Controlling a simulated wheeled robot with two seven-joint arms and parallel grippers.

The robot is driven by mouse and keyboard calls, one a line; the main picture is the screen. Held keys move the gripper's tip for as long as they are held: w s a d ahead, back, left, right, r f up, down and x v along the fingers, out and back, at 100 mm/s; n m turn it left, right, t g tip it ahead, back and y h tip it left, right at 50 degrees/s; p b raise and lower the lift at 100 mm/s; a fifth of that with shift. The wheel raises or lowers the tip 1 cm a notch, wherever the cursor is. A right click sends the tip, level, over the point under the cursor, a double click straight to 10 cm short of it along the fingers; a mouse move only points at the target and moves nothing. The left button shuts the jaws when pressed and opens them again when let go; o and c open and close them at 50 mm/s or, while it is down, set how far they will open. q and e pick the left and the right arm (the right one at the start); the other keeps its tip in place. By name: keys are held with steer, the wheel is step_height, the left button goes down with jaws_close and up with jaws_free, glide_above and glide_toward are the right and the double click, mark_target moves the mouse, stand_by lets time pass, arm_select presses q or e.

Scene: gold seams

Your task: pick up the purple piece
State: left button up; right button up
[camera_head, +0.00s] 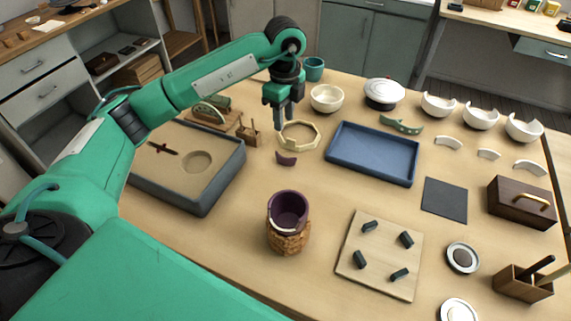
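The purple piece (286,159) is a small dark curved shard lying on the table, in front of a pale octagonal ring (299,135). A dark purple cup (289,208) with a broken-looking, pale-edged rim sits in a woven round stand (288,238) nearer to me. My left gripper (284,122) points down above the table, behind and above the purple piece and apart from it. Its fingers are small and dark, and I cannot tell how far apart they are. I see nothing held in it. My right gripper is not in view.
A sand tray (212,188) stands to the left, and an empty blue tray (372,153) to the right. A wooden board (357,285) with dark pegs lies at the front right. White bowls (327,97) stand at the back. The table around the purple piece is mostly clear.

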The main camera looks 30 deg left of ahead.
arm_select(q)
glide_above(285, 160)
steer(key=f, duration=0.5)
steer(key=a+f, duration=0.1)
steer(key=f, duration=0.2)
steer(key=shift+w+f+p, duration=0.3)
steer(key=shift+w+p, duration=0.05)
steer(key=shift+w, duration=0.05)
step_height(285, 160, down, 5)
steer(key=shift+s+r+p, duration=0.15)
steer(key=shift+p, duration=0.3)
steer(key=shift+f, duration=0.45)
jaws_close()
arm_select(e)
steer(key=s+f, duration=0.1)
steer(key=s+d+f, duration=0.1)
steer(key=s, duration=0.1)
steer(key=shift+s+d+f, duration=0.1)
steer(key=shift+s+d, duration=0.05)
